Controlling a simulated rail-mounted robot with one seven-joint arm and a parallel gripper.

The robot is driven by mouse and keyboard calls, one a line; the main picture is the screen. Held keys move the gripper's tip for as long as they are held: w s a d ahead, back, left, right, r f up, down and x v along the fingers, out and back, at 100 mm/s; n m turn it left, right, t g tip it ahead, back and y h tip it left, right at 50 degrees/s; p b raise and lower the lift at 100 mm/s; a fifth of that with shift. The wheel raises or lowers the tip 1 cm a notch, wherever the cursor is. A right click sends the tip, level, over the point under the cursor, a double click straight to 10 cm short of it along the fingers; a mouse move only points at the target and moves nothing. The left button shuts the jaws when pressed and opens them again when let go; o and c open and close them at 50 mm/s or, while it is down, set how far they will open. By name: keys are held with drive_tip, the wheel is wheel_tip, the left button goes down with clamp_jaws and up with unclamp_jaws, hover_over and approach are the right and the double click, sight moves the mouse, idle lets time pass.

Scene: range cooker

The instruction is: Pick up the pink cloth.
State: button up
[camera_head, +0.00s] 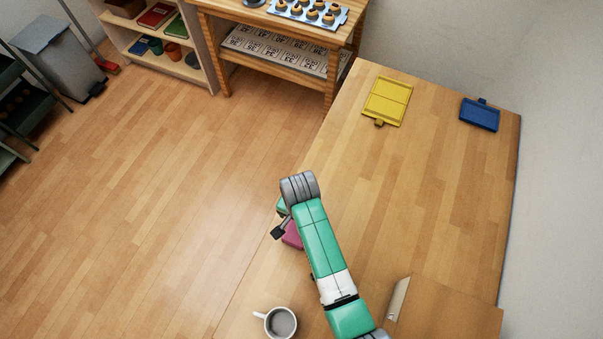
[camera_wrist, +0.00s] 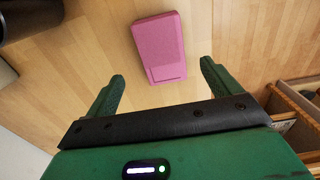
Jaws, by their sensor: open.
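The pink cloth (camera_head: 292,236) lies on the wooden table near its left edge, partly hidden behind my arm in the head view. In the wrist view the pink cloth (camera_wrist: 159,48) shows as a flat, folded rectangle on the wood, wholly visible. My gripper (camera_wrist: 162,85) is open, with its two green fingers apart and nothing between them. The cloth lies beyond the fingertips, roughly centred on the gap, and its near end reaches close to their level in the picture. In the head view my gripper is mostly hidden under my wrist.
A brown box (camera_head: 445,312) is at the front right. A yellow board (camera_head: 388,101) and a blue one (camera_head: 480,114) lie at the far end. The middle of the table is clear.

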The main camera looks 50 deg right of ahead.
drive_tip(key=f+b, duration=0.1)
drive_tip(key=f, duration=0.6)
drive_tip(key=shift+w+f, duration=0.1)
drive_tip(key=shift+w, duration=0.1)
drive_tip(key=c, duration=1.1)
wheel_tip(320, 180, up, 10)
drive_tip(key=shift+r+p, duration=0.1)
drive_tip(key=shift+p, duration=0.7)
drive_tip(key=shift+c, duration=0.2)
drive_tip(key=shift+o, duration=1.3)
drive_tip(key=shift+c, duration=0.4)
